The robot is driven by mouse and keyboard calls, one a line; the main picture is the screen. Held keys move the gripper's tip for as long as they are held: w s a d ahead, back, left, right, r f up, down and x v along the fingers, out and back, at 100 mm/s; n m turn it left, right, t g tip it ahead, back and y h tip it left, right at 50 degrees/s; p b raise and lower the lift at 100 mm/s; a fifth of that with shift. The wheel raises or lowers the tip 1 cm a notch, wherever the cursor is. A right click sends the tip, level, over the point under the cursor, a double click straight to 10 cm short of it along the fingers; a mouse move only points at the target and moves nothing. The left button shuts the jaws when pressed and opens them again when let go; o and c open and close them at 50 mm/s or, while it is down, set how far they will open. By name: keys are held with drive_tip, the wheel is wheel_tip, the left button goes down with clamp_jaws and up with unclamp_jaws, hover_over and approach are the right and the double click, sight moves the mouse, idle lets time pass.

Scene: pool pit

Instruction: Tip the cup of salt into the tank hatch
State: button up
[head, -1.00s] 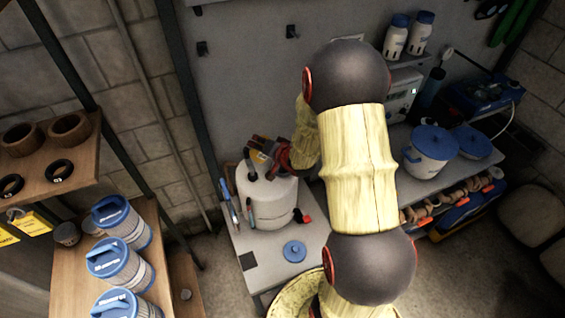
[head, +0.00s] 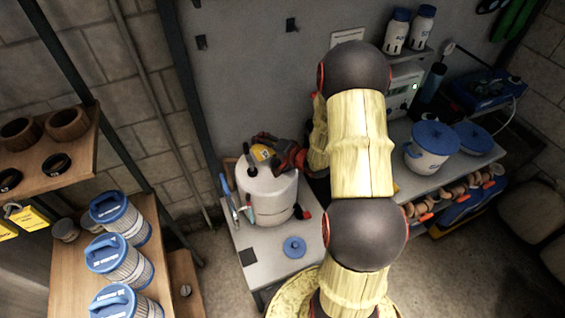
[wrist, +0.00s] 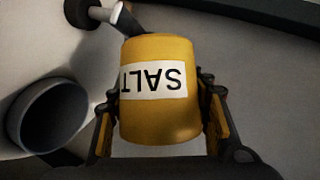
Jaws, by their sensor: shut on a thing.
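The yellow cup (wrist: 160,110) with a white SALT label is between the fingers of my gripper (wrist: 160,118), which is shut on it. The label reads upside down in the wrist view. The cup (head: 261,153) and my gripper (head: 272,152) are just above the top of the white tank (head: 267,198) in the head view. The tank's open round hatch (wrist: 62,115) shows dark at the left in the wrist view, beside the cup and apart from it in the picture. The cup's mouth and contents are hidden, and I cannot tell its exact tilt.
A blue lid (head: 294,247) lies on the bench (head: 262,238) before the tank. Tools (head: 228,197) stand at the tank's left. Blue-capped filter cartridges (head: 119,255) stand on the left shelf. A white bucket with a blue lid (head: 432,150) stands at right.

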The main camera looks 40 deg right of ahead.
drive_tip(key=shift+f, duration=0.1)
idle(0.4)
drive_tip(key=shift+s+d+f+m+t+y, duration=0.1)
drive_tip(key=shift+d+f+m+t+y, duration=0.2)
drive_tip(key=shift+f, duration=0.3)
drive_tip(key=shift+s+d+f+m+t+y, duration=0.1)
drive_tip(key=shift+d+f+m+y, duration=0.1)
drive_tip(key=shift+d+f+m, duration=0.3)
idle(0.4)
drive_tip(key=shift+r+m+t+p, duration=0.3)
drive_tip(key=shift+m+t+p, duration=0.1)
drive_tip(key=shift+m, duration=0.2)
idle(0.9)
drive_tip(key=shift+d+f+m+t+y, duration=0.3)
drive_tip(key=shift+f+m+y, duration=0.2)
drive_tip(key=shift+m+y, duration=0.1)
idle(1.3)
drive_tip(key=shift+s+d+r+m+t, duration=0.1)
drive_tip(key=shift+d+r+m+t, duration=0.2)
drive_tip(key=shift+m, duration=0.5)
idle(1.8)
